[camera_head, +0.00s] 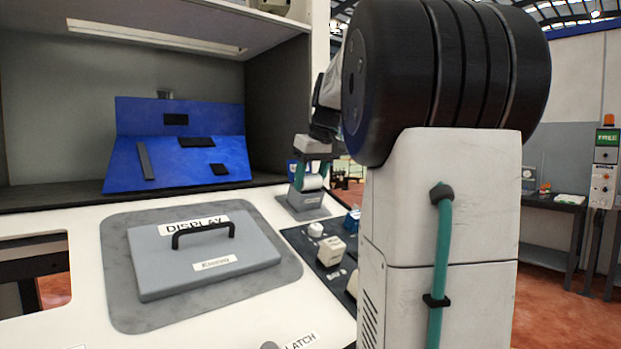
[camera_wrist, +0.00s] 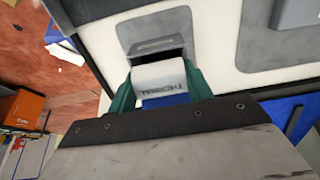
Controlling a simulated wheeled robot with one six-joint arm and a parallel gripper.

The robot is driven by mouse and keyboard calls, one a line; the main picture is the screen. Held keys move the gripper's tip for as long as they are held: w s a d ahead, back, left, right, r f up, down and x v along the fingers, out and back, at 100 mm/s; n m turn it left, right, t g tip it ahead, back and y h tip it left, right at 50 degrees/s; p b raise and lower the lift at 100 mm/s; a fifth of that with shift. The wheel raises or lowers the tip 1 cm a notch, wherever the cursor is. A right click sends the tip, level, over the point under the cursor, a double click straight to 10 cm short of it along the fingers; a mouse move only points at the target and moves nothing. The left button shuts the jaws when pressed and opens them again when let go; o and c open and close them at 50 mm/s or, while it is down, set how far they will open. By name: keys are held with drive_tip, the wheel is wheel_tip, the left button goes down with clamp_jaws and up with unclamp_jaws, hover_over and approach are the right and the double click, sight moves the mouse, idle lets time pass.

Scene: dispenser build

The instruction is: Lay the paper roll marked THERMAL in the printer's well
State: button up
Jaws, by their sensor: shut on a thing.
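The white paper roll (camera_wrist: 158,75) with THERMAL printed on it is between the green fingers of my gripper (camera_wrist: 162,90) in the wrist view. In the head view my gripper (camera_head: 311,178) points down, with the white roll (camera_head: 312,183) between its fingers. The grey printer (camera_wrist: 150,48) lies just beyond the roll in the wrist view, its dark well partly hidden by the roll. In the head view the printer (camera_head: 305,203) stands on the white worktop below the gripper. I cannot tell whether the roll touches the well.
A grey DISPLAY panel (camera_head: 203,262) with a black handle lies on the worktop at the left. A dark mat (camera_head: 315,248) with small white blocks is in front of the printer. A blue stand (camera_head: 180,158) is at the back. My arm hides much of the right side.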

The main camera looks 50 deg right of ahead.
drive_tip(key=shift+f, duration=0.45)
drive_tip(key=o, duration=1)
drive_tip(key=shift+s+f, duration=0.1)
drive_tip(key=shift+r, duration=0.55)
drive_tip(key=shift+o, duration=0.9)
drive_tip(key=shift+r, duration=3.25)
